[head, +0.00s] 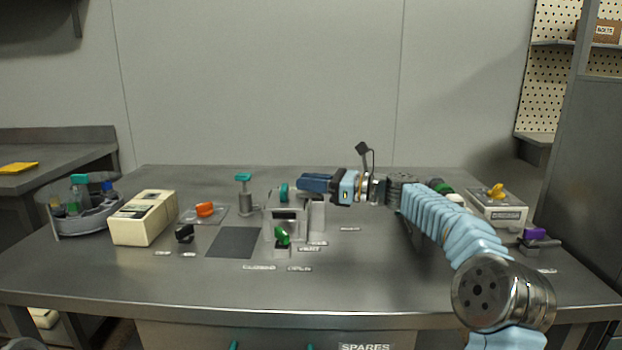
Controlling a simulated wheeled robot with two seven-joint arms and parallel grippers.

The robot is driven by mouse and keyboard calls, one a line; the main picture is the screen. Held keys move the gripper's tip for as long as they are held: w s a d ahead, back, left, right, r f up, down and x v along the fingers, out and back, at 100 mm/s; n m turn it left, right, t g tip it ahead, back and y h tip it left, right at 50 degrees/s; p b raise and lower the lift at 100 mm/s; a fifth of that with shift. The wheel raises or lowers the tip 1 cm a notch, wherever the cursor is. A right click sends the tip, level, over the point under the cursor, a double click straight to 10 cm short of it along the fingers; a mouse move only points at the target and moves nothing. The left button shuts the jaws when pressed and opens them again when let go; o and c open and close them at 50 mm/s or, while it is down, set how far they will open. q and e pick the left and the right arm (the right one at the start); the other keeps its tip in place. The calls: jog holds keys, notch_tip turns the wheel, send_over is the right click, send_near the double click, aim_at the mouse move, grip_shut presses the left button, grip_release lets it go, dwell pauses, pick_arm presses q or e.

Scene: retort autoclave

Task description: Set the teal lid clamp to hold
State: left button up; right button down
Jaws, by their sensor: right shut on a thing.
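The teal lid clamp (284,192) shows as a small teal handle at the upper front of a grey block-like unit (270,224) in the middle of the table. My right gripper (303,184) reaches in from the right, its dark blue fingers pointing left. The fingers are shut at the teal handle's right side, apparently on it; the exact contact is too small to see. My left gripper is not in view.
A teal T-handle (243,178) on a post and an orange knob (205,209) stand left of the unit. A green knob (282,236) is at its front. A cream box (145,218) stands further left. My right arm covers the table's right middle.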

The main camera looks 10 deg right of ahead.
jog(key=c, duration=1.1)
grip_release()
jog(key=shift+r, duration=0.45)
jog(key=r, duration=0.2)
jog(key=shift+s+a+r+p, duration=0.1)
jog(key=shift+s+r+p, duration=0.15)
jog(key=shift+r+p, duration=0.15)
jog(key=s+a+r+b, duration=0.2)
jog(key=s+a+r, duration=0.1)
jog(key=s+r, duration=0.6)
jog(key=s, duration=0.4)
jog(key=shift+a, duration=0.2)
jog(key=shift+r, duration=0.1)
